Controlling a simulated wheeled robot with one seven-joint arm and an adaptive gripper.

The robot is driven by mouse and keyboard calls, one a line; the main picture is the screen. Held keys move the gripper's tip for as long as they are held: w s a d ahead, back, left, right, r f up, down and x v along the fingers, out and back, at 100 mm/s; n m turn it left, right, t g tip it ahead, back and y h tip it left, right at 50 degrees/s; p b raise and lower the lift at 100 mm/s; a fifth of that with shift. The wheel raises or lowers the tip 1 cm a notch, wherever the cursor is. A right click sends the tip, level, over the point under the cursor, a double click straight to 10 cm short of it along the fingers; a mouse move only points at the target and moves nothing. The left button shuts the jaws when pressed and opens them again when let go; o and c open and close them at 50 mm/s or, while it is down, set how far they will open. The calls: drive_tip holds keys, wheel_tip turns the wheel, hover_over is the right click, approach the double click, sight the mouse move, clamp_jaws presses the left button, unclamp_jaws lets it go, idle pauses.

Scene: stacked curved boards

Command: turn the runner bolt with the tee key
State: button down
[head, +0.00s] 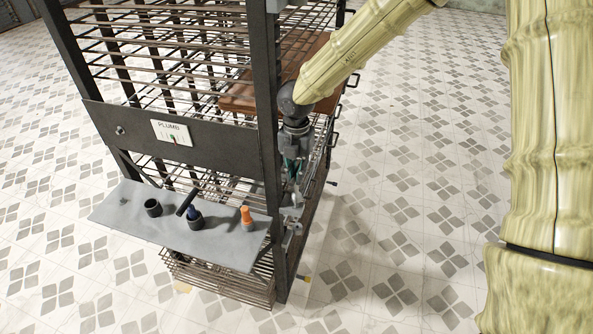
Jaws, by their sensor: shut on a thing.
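My gripper (293,190) is on the right side of the rack's front post, pointing down. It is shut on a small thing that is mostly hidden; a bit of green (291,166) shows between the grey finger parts. I cannot tell whether this or the held thing is the tee key. The runner bolt cannot be made out for certain; grey metal fittings (291,238) show on the post below my gripper.
The grey shelf (120,210) also bears an empty dark cup (152,207) and an orange-handled tool (247,215). The dark wire rack (190,142) carries a brown board (237,99) and a plate labelled PLUMB (171,132). The tiled floor to the right is clear.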

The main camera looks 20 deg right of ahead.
drive_tip(key=shift+r+p, duration=1.95)
drive_tip(key=shift+r, duration=0.6)
